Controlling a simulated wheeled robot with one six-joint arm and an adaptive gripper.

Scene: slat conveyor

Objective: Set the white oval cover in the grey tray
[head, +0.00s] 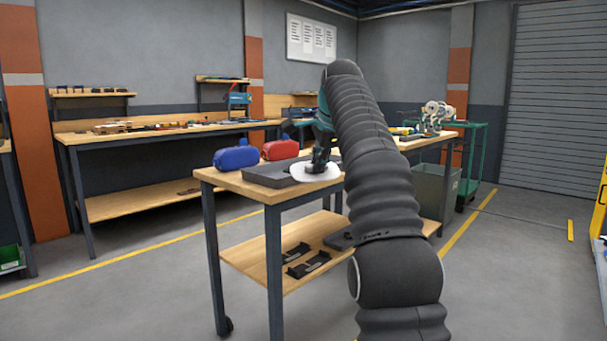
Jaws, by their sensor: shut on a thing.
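The white oval cover (316,173) is in my gripper (318,163), at the front right part of the grey tray (262,175). My gripper is shut on the cover, with its fingers pointing down. The cover lies flat or nearly flat and overlaps the tray's near right side in the picture. I cannot tell whether it touches the tray or hangs just above it. The tray lies on the wooden top of the wheeled table (232,183). My arm hides the tray's right part and some of the table behind it.
A blue case (236,158) and a red case (280,150) stand behind the tray. Black parts (309,265) lie on the table's lower shelf. A long workbench (160,133) with tools runs along the back wall. A grey bin (436,190) and a green cart (474,150) stand at right.

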